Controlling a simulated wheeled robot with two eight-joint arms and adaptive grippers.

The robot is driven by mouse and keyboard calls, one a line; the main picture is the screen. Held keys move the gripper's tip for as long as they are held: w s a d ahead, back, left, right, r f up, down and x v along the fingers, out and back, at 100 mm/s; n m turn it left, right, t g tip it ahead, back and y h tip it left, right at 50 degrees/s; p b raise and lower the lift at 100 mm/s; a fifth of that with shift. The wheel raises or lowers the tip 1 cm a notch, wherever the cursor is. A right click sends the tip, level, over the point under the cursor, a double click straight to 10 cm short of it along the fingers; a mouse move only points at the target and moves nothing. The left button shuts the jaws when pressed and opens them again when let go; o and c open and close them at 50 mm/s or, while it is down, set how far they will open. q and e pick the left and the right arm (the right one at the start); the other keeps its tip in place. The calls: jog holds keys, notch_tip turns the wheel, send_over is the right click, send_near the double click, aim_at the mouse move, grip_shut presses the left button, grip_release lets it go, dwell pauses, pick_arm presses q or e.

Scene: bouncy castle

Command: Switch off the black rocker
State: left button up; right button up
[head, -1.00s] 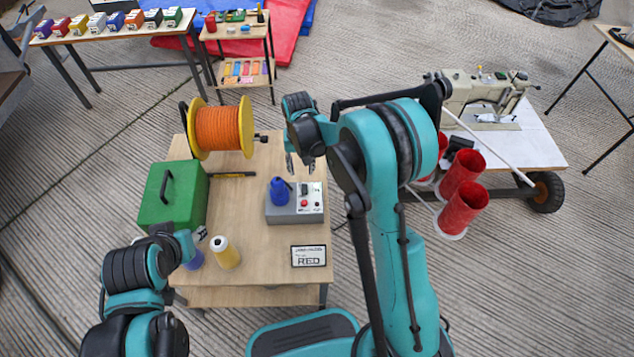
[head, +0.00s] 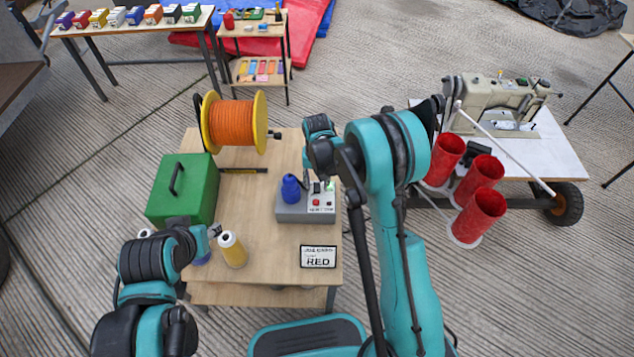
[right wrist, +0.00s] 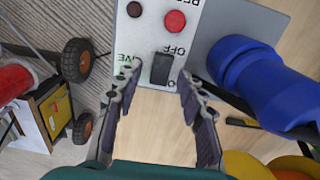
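The grey control box (head: 290,211) stands on the wooden table, with a white panel on its right part. In the right wrist view the black rocker (right wrist: 162,68) sits on that panel, with "OFF" printed beside it. A red button (right wrist: 175,21) and a small dark red round part (right wrist: 134,9) are farther up. My right gripper (right wrist: 159,82) is open and empty, its fingertips on either side of the rocker; contact cannot be told. In the head view it covers the rocker's area. My left gripper (head: 214,232) is near the yellow-white bottle, its fingers unclear.
A blue connector (head: 290,188) stands on the box, close to my right gripper. Red cylinders (head: 478,216) stand to the right.

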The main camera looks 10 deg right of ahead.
aim_at(317, 191)
grip_shut()
jog(key=shift+s+t+b, duration=0.3)
jog(key=shift+t+b, duration=0.05)
jog(key=shift+t, duration=0.55)
grip_release()
jog(key=shift+r, duration=0.1)
notch_tip(317, 191, up, 12)
jog(key=s, duration=0.1)
jog(key=shift+s+a, duration=0.2)
jog(key=shift+s, duration=0.2)
